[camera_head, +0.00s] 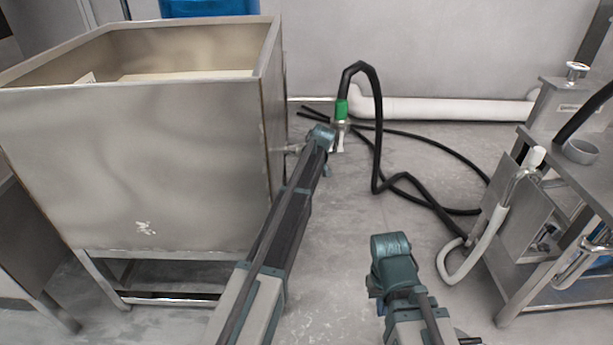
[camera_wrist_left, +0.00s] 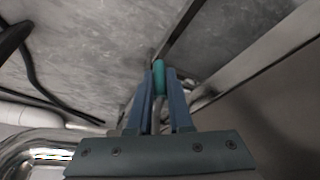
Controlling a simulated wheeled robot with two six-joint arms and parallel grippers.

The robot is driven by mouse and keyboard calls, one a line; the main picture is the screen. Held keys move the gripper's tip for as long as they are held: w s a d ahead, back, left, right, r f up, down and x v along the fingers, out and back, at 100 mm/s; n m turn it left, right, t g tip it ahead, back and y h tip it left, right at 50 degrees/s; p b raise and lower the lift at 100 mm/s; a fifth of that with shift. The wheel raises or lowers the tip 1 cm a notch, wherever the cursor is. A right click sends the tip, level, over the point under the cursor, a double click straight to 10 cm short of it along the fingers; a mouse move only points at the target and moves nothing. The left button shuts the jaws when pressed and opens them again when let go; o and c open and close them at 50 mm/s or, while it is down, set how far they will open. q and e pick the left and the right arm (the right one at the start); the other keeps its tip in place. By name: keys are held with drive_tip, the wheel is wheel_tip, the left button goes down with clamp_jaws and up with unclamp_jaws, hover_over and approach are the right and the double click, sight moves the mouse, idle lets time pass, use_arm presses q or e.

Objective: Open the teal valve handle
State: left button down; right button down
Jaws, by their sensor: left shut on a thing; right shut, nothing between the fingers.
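The teal valve handle (camera_wrist_left: 159,76) shows in the left wrist view as a short teal bar between the two blue fingers of my left gripper (camera_wrist_left: 160,88). The fingers are shut on it. In the head view my left arm reaches up along the right side of the steel tank (camera_head: 140,165), and I cannot make out the handle there. A short metal pipe stub (camera_head: 293,149) sticks out of the tank's side beside the left wrist. My right gripper (camera_head: 377,297) is at the lower middle, shut and empty, above the floor and away from the tank.
A black hose with a green fitting (camera_head: 342,109) stands just beyond my left wrist, with black cables on the floor behind. A white pipe (camera_head: 440,109) runs along the back wall. A steel machine (camera_head: 545,220) stands at the right. The floor between is mostly clear.

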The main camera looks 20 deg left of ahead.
idle(0.5)
use_arm(q)
drive_tip(key=shift+d+r+h, duration=0.1)
drive_tip(key=shift+d+h, duration=0.05)
drive_tip(key=shift+h, duration=0.25)
drive_tip(key=shift+d+h, duration=0.25)
drive_tip(key=shift+h, duration=0.05)
drive_tip(key=c, duration=0.8)
unclamp_jaws()
drive_tip(key=shift+c, duration=0.2)
drive_tip(key=p+v, duration=1.3)
drive_tip(key=shift+s+r, duration=0.25)
drive_tip(key=shift+s, duration=0.05)
